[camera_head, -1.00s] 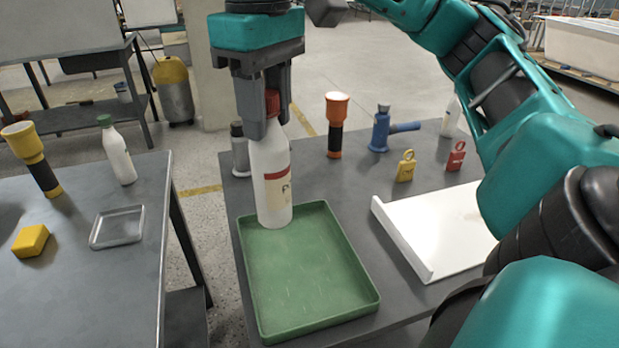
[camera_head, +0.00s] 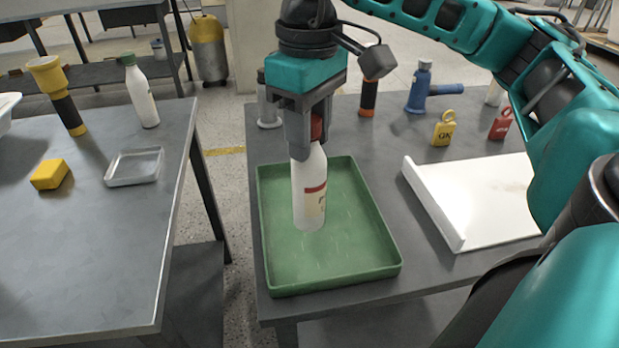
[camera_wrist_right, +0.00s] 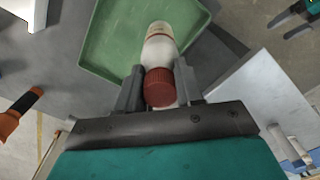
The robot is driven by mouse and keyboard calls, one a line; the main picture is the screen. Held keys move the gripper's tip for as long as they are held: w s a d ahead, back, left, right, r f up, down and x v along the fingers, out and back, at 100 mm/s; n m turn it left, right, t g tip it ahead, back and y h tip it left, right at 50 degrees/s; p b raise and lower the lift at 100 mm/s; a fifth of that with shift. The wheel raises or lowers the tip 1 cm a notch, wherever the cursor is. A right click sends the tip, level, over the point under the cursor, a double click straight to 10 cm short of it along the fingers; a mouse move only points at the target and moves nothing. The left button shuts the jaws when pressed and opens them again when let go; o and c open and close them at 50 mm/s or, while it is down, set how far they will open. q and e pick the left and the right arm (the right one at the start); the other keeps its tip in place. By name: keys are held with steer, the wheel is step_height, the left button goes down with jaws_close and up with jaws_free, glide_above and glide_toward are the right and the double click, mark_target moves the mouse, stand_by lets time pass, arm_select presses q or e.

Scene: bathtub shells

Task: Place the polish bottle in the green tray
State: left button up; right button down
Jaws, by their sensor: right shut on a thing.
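The polish bottle (camera_head: 309,190) is white with a red cap and a red-banded label. My right gripper (camera_head: 310,142) is shut on it near the cap and holds it upright. The bottle is over the green tray (camera_head: 330,283), inside its outline in the head view; I cannot tell whether its base touches the tray floor. In the right wrist view the bottle (camera_wrist_right: 159,45) and its red cap sit between the fingers (camera_wrist_right: 160,88), with the green tray (camera_wrist_right: 105,45) beyond. My left gripper is not in view.
Behind stand a grey bottle (camera_head: 268,105), a blue tool (camera_head: 420,90), a yellow padlock (camera_head: 444,130) and a red one (camera_head: 501,124). The left table holds a green-capped bottle (camera_head: 140,92), a yellow flashlight (camera_head: 62,95), a yellow block (camera_head: 50,174) and a metal tray (camera_head: 135,167).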

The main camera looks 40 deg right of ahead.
mark_target(309, 170)
steer(key=shift+f+b, duration=0.45)
steer(key=shift+f, duration=2.65)
steer(key=shift+f, duration=0.2)
steer(key=c, duration=0.7)
jaws_free()
